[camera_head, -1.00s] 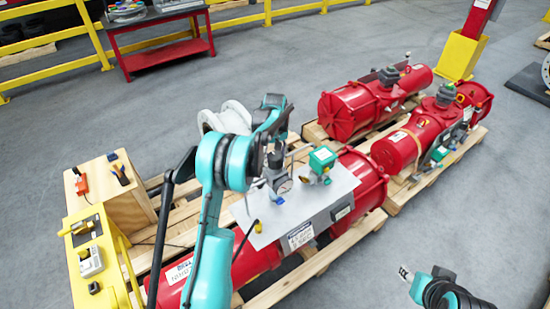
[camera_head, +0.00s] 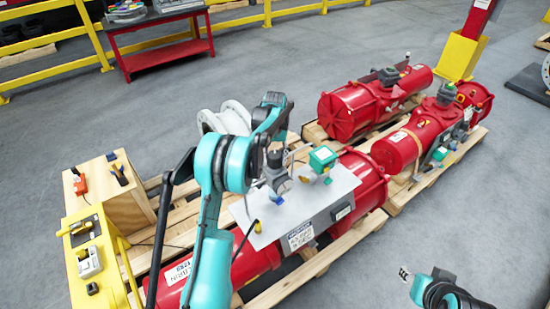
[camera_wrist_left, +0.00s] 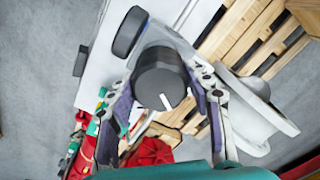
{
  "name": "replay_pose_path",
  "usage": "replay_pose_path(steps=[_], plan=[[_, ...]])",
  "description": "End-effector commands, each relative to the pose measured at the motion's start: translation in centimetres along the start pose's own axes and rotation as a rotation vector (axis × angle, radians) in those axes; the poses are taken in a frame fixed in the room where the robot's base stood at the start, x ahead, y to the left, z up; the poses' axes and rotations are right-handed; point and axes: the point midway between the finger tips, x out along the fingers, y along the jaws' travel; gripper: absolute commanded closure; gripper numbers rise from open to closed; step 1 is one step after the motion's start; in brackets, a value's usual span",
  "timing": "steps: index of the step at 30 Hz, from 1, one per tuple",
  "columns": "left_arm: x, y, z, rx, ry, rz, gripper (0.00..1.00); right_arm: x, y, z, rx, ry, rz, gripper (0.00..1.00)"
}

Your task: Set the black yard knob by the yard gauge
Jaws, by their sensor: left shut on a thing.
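The black yard knob (camera_wrist_left: 162,78) is a dark ribbed cylinder with a white mark on its face, seen in the left wrist view. My left gripper (camera_wrist_left: 160,92) is shut around it, a purple-padded finger on each side. In the head view my left gripper (camera_head: 274,143) is over the grey regulator on the plate, and the knob is mostly hidden. The yard gauge (camera_head: 281,185) is a small round dial low on the regulator; its reading is too small to tell. In the wrist view a dark round part (camera_wrist_left: 129,32) sits beside the knob; its face is turned away. My right gripper (camera_head: 406,273) is at the lower right, apart from everything.
A green-topped valve (camera_head: 322,159) stands on the grey plate (camera_head: 262,228) right of the regulator. Red actuators (camera_head: 375,106) lie on wooden pallets behind. A wooden box (camera_head: 123,200) and a yellow stand (camera_head: 84,292) are at the left. Grey floor is clear in front.

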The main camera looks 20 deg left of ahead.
Motion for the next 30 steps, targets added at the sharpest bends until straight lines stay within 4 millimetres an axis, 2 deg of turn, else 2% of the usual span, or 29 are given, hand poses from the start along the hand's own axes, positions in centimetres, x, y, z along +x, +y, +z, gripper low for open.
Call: replay_pose_path(steps=[10,26,27,29,30], plan=[[0.04,0.04,0.04,0.155,-0.001,0.000,0.79,0.21,0.00,0.15,0.000,0.000,0.000,0.60],[0.02,0.04,0.05,0.185,-0.002,0.000,0.79,0.23,0.00,0.16,0.000,0.000,0.000,0.60],[0.02,0.04,0.05,0.185,-0.002,0.000,0.48,0.23,0.00,0.17,0.000,0.000,0.000,0.60],[0.02,0.04,0.05,0.184,-0.001,0.000,0.32,0.23,0.00,0.17,0.000,0.000,0.000,0.60],[0.02,0.04,0.05,0.184,-0.001,0.000,0.29,0.23,0.00,0.16,0.000,0.000,0.000,0.60]])
